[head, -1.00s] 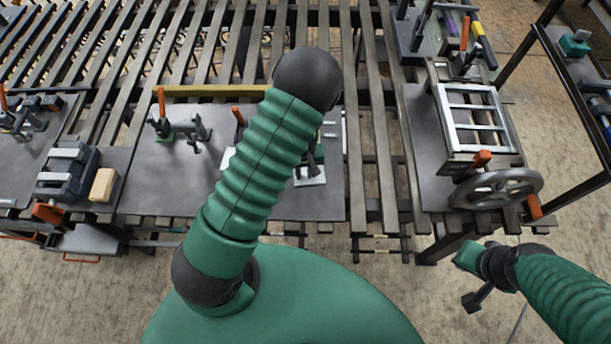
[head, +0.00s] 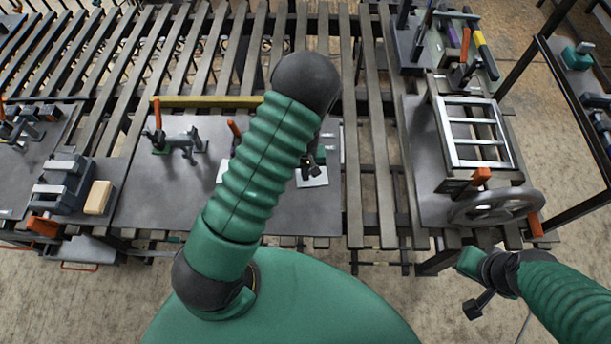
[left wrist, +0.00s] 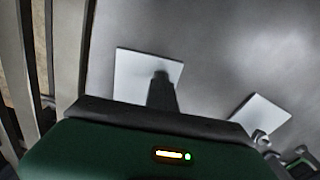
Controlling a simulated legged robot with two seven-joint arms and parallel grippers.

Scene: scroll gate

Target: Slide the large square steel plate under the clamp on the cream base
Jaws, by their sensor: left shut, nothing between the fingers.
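A bright square steel plate (head: 313,178) lies flat on the dark sheet, right of my left arm in the head view. It is the left plate (left wrist: 125,75) in the left wrist view. My left gripper (head: 312,163) is shut and empty, with its dark fingertip (left wrist: 161,88) over this plate; contact is not clear. A second pale plate (head: 222,171) lies left of my arm, and in the wrist view (left wrist: 262,114) beside metal clamp parts. An orange-handled clamp (head: 234,129) stands behind my arm; its base is hidden. My right gripper (head: 474,285) hangs before the bench; its jaws are unclear.
A clamp with a green foot (head: 178,143) stands further left, before a yellow bar (head: 205,101). A wooden block (head: 98,197) sits beside a grey fixture. A handwheel (head: 497,206) and metal frame (head: 474,131) stand at right. Bare sheet (head: 160,205) lies front left.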

